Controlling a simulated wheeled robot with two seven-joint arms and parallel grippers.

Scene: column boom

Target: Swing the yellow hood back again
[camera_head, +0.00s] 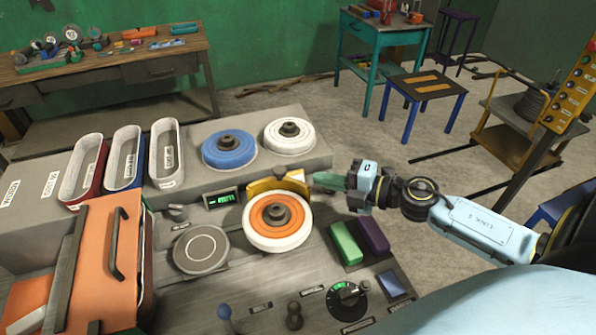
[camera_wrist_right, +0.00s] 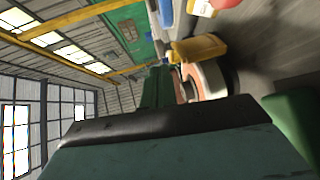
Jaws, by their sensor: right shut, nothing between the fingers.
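The yellow hood (camera_head: 268,186) is a curved guard at the back of the orange and white wheel (camera_head: 262,232), on the grey bench top. In the right wrist view the hood (camera_wrist_right: 198,48) shows just past my fingers, above the wheel (camera_wrist_right: 207,80). My right gripper (camera_head: 322,181) is shut and empty, its green fingers pointing left at the hood's right end. I cannot tell whether the fingertips touch the hood. It also shows in the right wrist view (camera_wrist_right: 158,85). My left gripper is out of view.
Blue (camera_head: 228,149) and white (camera_head: 290,138) wheels sit on a raised ledge behind. Three bins (camera_head: 166,155) stand at the left, near an orange case (camera_head: 100,260). Green (camera_head: 345,243) and purple (camera_head: 373,234) blocks lie right of the orange wheel. A dial (camera_head: 347,295) and levers stand in front.

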